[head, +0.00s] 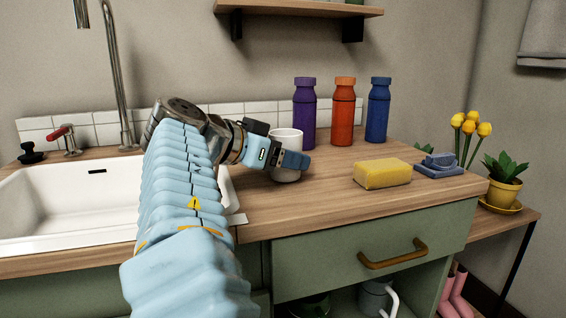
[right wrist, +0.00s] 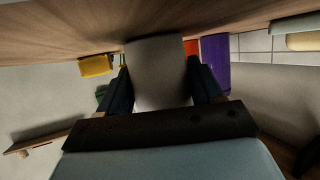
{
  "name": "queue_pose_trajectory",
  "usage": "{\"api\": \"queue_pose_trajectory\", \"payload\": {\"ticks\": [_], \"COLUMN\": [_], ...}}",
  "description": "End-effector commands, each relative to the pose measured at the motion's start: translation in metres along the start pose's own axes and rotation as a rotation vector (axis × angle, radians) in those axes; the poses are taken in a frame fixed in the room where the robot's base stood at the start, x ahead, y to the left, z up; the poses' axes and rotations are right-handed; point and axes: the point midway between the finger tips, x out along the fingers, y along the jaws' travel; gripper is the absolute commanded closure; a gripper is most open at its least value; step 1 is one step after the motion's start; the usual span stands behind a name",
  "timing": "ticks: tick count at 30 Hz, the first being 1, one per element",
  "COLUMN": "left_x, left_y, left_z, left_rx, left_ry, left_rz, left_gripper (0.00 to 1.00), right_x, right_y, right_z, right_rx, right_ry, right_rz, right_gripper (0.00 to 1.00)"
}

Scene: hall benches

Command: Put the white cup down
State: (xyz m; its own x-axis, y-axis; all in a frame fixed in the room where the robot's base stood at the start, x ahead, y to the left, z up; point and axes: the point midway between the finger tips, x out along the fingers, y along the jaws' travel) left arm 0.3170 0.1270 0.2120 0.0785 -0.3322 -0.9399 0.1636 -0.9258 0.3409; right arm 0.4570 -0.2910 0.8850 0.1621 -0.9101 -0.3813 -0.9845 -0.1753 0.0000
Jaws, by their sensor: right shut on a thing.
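The white cup (head: 286,140) is upright at the wooden counter (head: 330,204), right of the sink. It also shows in the right wrist view (right wrist: 158,75), between the two dark fingers. My right gripper (head: 288,159) is shut on the cup, reaching it from the left with its fingers around the body. The cup's base is at or very near the counter top; I cannot tell whether it touches. The fingers hide part of the cup's side. My left gripper is not in view.
Purple (head: 304,112), orange (head: 343,110) and blue (head: 378,108) bottles stand behind and right of the cup. A yellow sponge (head: 383,173) lies to the right, near a blue soap dish (head: 438,170). The white sink (head: 60,205) is left. Counter in front of the cup is clear.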

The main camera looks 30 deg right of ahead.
Motion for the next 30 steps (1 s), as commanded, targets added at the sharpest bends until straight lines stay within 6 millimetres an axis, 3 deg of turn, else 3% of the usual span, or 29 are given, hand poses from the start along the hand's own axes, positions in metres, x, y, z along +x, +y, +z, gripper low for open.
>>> {"api": "queue_pose_trajectory", "payload": {"ticks": [6,7,12,23,30], "left_x": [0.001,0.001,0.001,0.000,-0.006], "left_y": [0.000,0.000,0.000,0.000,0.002], "left_z": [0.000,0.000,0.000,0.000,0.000], "left_rx": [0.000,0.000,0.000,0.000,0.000], "left_ry": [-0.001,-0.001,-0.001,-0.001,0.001], "left_rz": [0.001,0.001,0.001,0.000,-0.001], "left_gripper": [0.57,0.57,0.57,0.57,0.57], "right_x": [0.001,0.001,0.001,0.000,-0.051], "right_y": [0.000,0.000,0.000,0.000,0.002], "right_z": [0.003,0.003,0.003,0.006,0.004], "right_rx": [0.000,0.000,0.000,0.000,0.001], "right_ry": [-0.002,-0.002,-0.001,-0.001,0.003], "right_rz": [0.001,0.001,0.001,0.000,-0.002], "right_gripper": [0.66,0.33,0.09,0.09,0.09]}}
